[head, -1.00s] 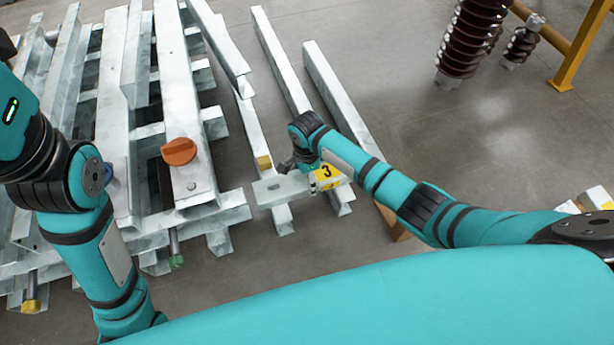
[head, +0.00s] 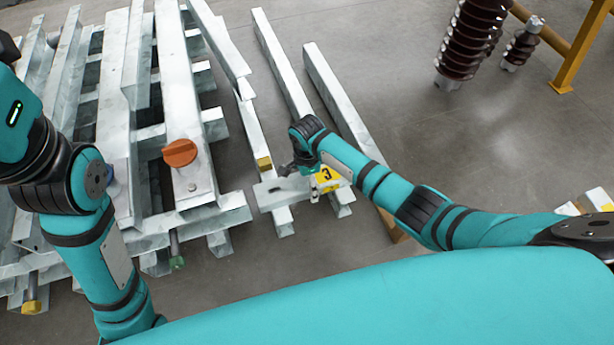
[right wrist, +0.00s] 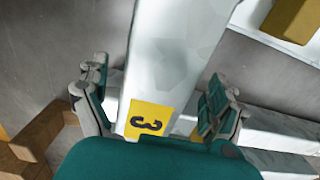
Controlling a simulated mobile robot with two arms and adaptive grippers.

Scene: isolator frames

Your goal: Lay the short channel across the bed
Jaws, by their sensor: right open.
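The short channel (head: 266,198) is a pale galvanized piece with a yellow label marked 3 (head: 327,178). In the right wrist view, the channel (right wrist: 175,50) runs away between the fingers, label nearest the palm. My right gripper (right wrist: 157,108) is open, with one finger on each side of the channel; a gap shows beside the right finger. In the head view, my right gripper (head: 303,168) partly covers the channel. My left arm shows at the left, its gripper out of frame.
A stacked galvanized rack (head: 120,100) with an orange knob (head: 180,152) fills the left. A yellow block (head: 264,163) sits near the channel. Brown ribbed insulators (head: 470,45) and a yellow frame (head: 575,55) stand at back right. Floor between is clear.

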